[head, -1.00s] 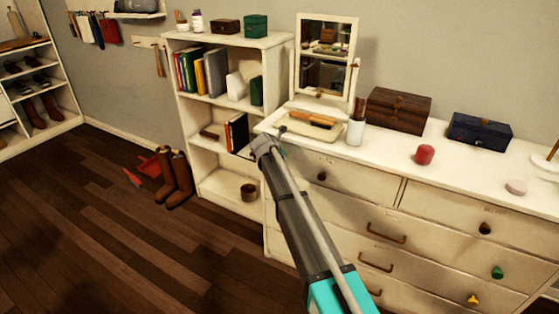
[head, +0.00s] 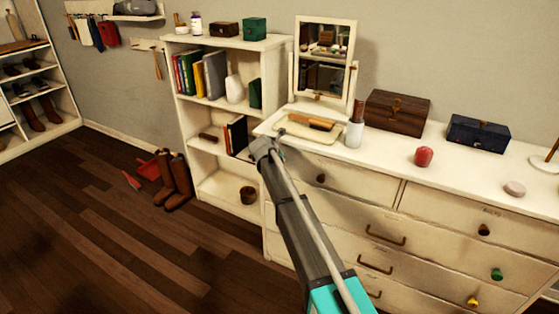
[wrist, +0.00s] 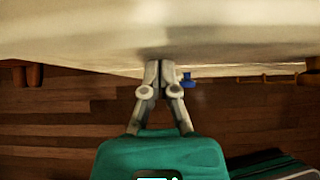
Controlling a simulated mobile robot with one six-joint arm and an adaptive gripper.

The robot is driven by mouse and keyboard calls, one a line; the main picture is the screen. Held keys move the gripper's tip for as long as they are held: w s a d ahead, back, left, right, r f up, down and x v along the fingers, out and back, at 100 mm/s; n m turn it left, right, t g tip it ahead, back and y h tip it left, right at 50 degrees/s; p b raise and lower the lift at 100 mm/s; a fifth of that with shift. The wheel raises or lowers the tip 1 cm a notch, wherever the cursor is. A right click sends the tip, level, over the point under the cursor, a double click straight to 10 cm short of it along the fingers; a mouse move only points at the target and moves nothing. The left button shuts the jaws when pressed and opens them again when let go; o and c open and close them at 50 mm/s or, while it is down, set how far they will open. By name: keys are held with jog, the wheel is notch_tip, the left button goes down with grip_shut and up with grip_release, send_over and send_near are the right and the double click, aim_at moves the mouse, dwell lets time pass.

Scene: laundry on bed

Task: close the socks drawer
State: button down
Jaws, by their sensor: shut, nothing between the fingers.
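The white dresser (head: 445,212) has several drawers with knobs and bar handles. Small labels on the fronts are too small to read, so I cannot tell which is the socks drawer. The upper left drawer (head: 352,183) has a dark knob; my arm crosses in front of part of the dresser. My gripper (head: 279,138) is at the dresser's left end, near its top edge. In the wrist view my gripper (wrist: 158,66) is shut and empty, its tips at a cream surface (wrist: 150,35); contact is unclear. A blue knob (wrist: 187,79) shows just right of the tips.
A tray (head: 308,130), mirror (head: 325,60), white cup (head: 354,133), wooden box (head: 397,110), blue box (head: 478,133) and red object (head: 423,157) stand on the dresser top. A bookshelf (head: 184,120) adjoins at left.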

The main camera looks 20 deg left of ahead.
jog(key=s+f+p+v, duration=0.2)
jog(key=p+v, duration=0.5)
jog(key=v, duration=0.5)
jog(key=shift+s+a+r, duration=0.2)
jog(key=shift+r, duration=0.05)
dwell(0.4)
jog(key=s+d+f+m+g, duration=0.1)
jog(key=s+d+m+g, duration=0.15)
jog(key=d+m, duration=0.55)
jog(key=s+d+f+m+g, duration=0.1)
jog(key=s+d+f+m, duration=0.15)
jog(key=d, duration=0.95)
jog(key=s+d+m+g, duration=0.1)
jog(key=s+d+m, duration=0.2)
jog(key=d+m, duration=0.5)
jog(key=s+d+f+m+g+y, duration=0.2)
jog(key=s+d+m+g, duration=0.2)
jog(key=s+d+m, duration=1.3)
notch_tip(320, 180, up, 13)
jog(key=d+n+p, duration=0.2)
jog(key=p, duration=1)
jog(key=shift+s+d+p, duration=0.2)
jog(key=shift+d+p, duration=0.15)
